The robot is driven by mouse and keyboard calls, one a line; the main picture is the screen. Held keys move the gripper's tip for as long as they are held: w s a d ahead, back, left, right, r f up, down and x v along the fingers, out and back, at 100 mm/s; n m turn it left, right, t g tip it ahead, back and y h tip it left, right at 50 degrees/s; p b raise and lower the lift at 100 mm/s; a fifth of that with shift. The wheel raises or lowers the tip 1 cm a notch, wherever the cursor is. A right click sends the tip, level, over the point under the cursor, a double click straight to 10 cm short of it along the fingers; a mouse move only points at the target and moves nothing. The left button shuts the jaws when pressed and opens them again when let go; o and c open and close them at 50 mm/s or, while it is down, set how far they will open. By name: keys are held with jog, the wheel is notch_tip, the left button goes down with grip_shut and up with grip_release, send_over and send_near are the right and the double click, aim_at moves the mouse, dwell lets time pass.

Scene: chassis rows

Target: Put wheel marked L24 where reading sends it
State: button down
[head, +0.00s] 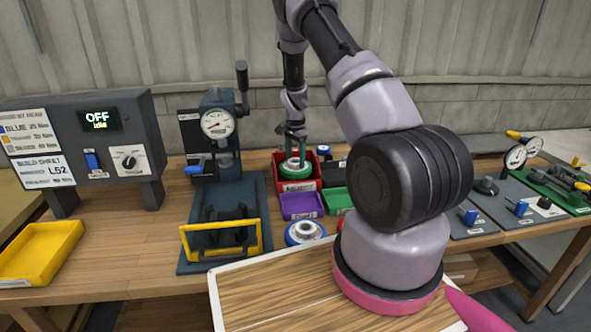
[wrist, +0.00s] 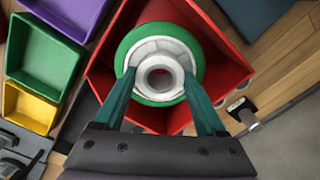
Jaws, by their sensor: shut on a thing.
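My gripper (head: 296,135) is shut on a green-rimmed wheel (head: 295,168) with a pale grey hub. In the wrist view the two teal fingers (wrist: 158,100) hold the wheel (wrist: 178,52) by its hub from either side. The wheel is at the red bin (head: 308,182), over or inside its opening; the red walls (wrist: 231,45) surround it in the wrist view. I cannot tell whether it touches the bin floor. No mark on the wheel is legible. A gauge press (head: 214,127) with a round dial stands left of the bin.
A purple bin (head: 302,205), a green bin (head: 337,200) and a blue-rimmed wheel (head: 304,232) are close by. A control box (head: 90,140) shows OFF, idle, and a sheet reading L52. A yellow tray (head: 40,252) lies at left. Gauges and tools stand at right.

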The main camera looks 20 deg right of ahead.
aim_at(296, 168)
jog(key=shift+f, duration=2.15)
jog(key=shift+f, duration=0.15)
grip_release()
